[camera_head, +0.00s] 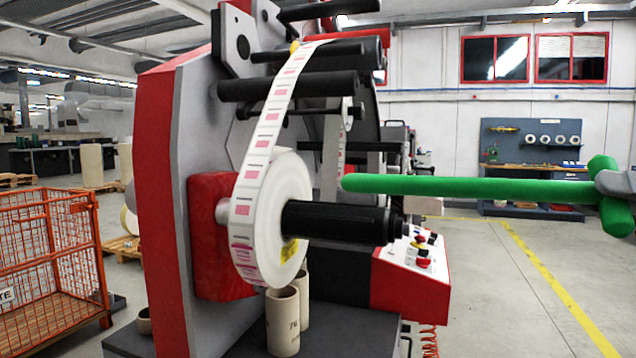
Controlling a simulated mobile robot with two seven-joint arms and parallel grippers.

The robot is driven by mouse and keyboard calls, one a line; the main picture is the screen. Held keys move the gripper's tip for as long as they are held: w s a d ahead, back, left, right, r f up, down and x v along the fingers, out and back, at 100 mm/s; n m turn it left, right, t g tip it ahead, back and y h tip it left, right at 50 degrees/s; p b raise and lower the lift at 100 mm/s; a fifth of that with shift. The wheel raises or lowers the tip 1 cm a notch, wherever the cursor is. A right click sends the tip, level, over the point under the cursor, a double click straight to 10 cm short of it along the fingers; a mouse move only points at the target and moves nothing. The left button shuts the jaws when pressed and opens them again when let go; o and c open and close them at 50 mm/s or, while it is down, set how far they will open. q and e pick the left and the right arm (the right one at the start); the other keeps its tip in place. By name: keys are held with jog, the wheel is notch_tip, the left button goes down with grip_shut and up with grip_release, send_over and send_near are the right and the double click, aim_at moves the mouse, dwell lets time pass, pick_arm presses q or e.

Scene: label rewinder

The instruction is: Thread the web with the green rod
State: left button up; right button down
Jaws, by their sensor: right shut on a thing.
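The green rod (470,187) reaches in from the right, nearly level, with a short green crosspiece at its right end. My right gripper (612,190) is shut on it at that end, at the right edge of the view. The rod's left tip is in front of the rewinder, right of the label roll. The label web (264,140) runs from the roll (287,210) on the black spindle (338,222) up to the upper black rollers (290,86). Another stretch of web (333,150) hangs behind, near the rod's tip. My left gripper is not in view.
The red and grey rewinder (170,200) fills the middle, its black rollers sticking out. Cardboard cores (283,322) stand below the roll. A control panel (420,262) with buttons is low at right. An orange mesh cage (50,265) stands at left. The floor at right is clear.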

jog(key=r+p+v, duration=0.1)
jog(key=v, duration=0.9)
jog(key=shift+s, duration=0.4)
jog(key=shift+w+a+r+p, duration=0.1)
jog(key=shift+p, duration=0.2)
